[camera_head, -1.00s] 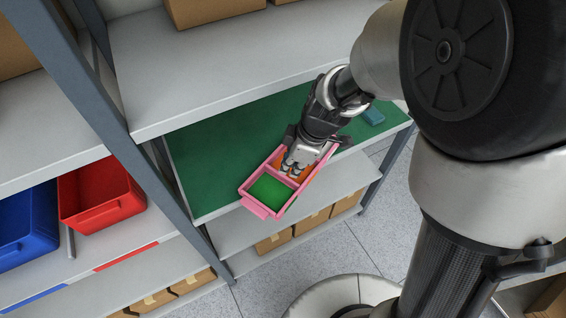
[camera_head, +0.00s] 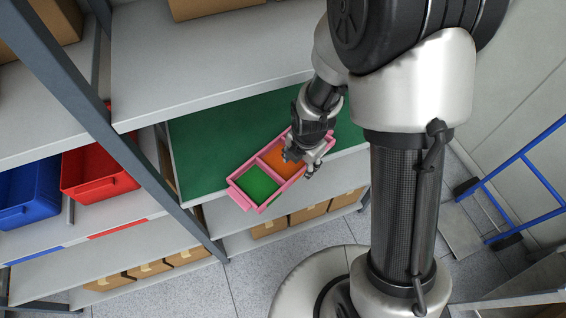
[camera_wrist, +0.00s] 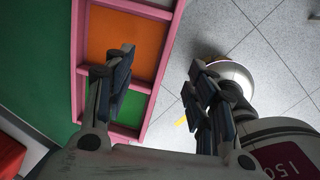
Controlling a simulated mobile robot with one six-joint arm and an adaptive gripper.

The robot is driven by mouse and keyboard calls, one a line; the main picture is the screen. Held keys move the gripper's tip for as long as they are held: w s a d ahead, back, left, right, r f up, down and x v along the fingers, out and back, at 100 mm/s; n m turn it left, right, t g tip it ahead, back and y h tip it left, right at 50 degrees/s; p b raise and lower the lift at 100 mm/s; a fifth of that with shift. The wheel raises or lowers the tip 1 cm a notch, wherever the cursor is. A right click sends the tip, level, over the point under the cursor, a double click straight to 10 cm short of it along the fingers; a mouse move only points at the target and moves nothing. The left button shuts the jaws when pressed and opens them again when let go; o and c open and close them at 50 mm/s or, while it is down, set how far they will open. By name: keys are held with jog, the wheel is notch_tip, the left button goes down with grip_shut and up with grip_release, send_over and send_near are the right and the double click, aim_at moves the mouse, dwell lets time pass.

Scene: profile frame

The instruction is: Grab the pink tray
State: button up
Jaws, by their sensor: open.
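The pink tray (camera_head: 282,196) lies on the green-topped shelf near its front edge. It has a green compartment at the left and an orange one at the right. My gripper (camera_head: 299,164) is open at the tray's front long side, by the orange compartment. In the wrist view, the pink side wall (camera_wrist: 168,48) runs between the spread fingers (camera_wrist: 162,60). One finger is over the tray and the other is outside it, over the floor. Whether either finger touches the wall I cannot tell. The tray's far right corner is partly hidden by my gripper.
The green shelf surface (camera_head: 205,150) is clear to the left of the tray. A grey upper shelf (camera_head: 190,65) is close behind. A blue-grey post (camera_head: 150,185) stands at the left, with red (camera_head: 95,175) and blue (camera_head: 28,195) bins beyond. A blue trolley (camera_head: 530,178) stands at right.

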aim_at(298, 169)
jog(key=f, duration=0.2)
jog(key=f+b, duration=0.1)
jog(key=f, duration=0.1)
jog(key=w+f+b, duration=0.1)
jog(key=f, duration=0.1)
jog(key=shift+w+a+f, duration=0.1)
jog(key=shift+a+f, duration=0.05)
jog(key=shift+f, duration=0.05)
grip_shut()
dwell(0.5)
dwell(0.4)
